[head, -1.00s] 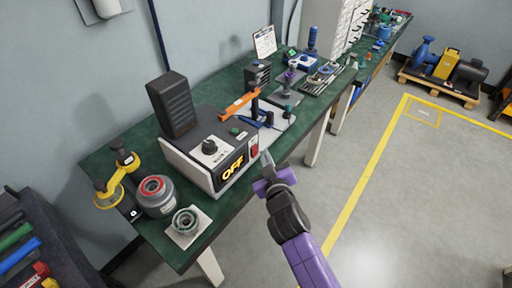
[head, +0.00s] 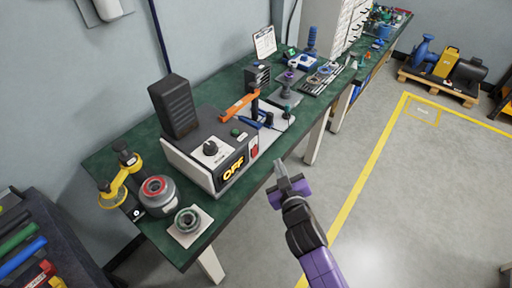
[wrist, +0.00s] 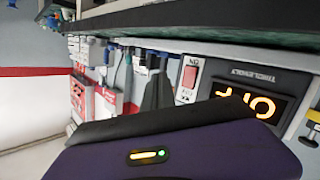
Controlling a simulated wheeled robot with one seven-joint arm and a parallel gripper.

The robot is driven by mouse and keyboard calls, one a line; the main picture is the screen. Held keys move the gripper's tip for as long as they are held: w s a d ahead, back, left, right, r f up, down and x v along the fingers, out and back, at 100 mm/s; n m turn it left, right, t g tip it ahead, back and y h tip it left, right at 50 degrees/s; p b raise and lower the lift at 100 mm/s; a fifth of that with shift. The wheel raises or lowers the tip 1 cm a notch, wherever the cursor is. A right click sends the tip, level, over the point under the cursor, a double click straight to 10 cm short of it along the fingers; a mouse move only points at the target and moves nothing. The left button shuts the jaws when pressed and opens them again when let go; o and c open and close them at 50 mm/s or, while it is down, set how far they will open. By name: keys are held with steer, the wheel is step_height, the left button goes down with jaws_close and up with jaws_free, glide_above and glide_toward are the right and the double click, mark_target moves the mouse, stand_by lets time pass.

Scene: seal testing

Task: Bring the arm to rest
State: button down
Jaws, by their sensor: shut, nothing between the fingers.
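My gripper (head: 281,171) is shut and empty in the head view. It is off the front edge of the green bench, to the right of the grey-and-white power unit (head: 212,150), and apart from it. My purple arm reaches up to it from the bottom of the picture. In the wrist view, my purple gripper body fills the lower part and its fingertips cannot be made out.
The green bench (head: 125,150) holds a seal part on a white pad (head: 188,222), a red-ringed grey housing (head: 156,192), yellow-handled equipment (head: 112,190) and an orange-handled tool (head: 239,106). A tool cart (head: 40,235) stands at the lower left.

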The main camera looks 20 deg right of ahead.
stand_by(0.4)
step_height(320, 180, up, 4)
steer(key=a+t, duration=0.1)
steer(key=s+r+m+g, duration=0.1)
steer(key=s+r, duration=0.2)
steer(key=s, duration=1.7)
steer(key=s+r+m+y, duration=0.1)
steer(key=s+r, duration=0.3)
steer(key=s, duration=1.7)
steer(key=shift+s+d+r+m+g+y, duration=0.2)
steer(key=shift+m+g+y, duration=0.15)
steer(key=shift+m, duration=0.35)
